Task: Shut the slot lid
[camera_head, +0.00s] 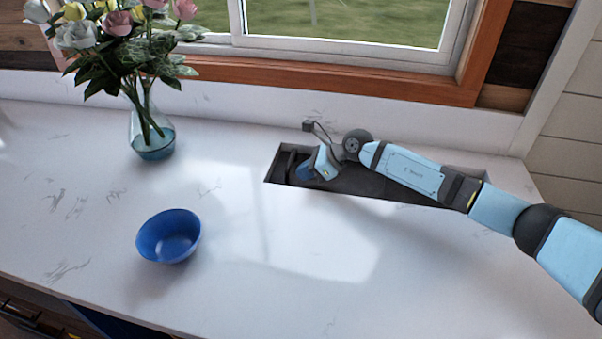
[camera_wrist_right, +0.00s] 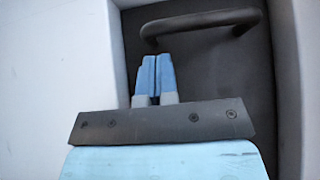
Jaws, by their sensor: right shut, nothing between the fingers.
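The slot is a long dark rectangular recess in the white countertop, below the window. In the right wrist view a dark grey panel, which looks like the slot lid (camera_wrist_right: 222,85), fills the recess behind the fingers. A dark bar handle (camera_wrist_right: 200,22) stands on it near the top of that view. My right gripper (camera_head: 304,172) reaches down into the left end of the slot. Its blue fingers (camera_wrist_right: 158,58) are shut together and empty, just short of the handle in that view; contact cannot be told. My arm hides much of the slot. My left gripper is out of view.
A blue bowl (camera_head: 168,237) stands on the countertop (camera_head: 300,245) at front left. A glass vase (camera_head: 152,135) of flowers stands at back left. The window sill and low wall run behind the slot. The counter in front of the slot is clear.

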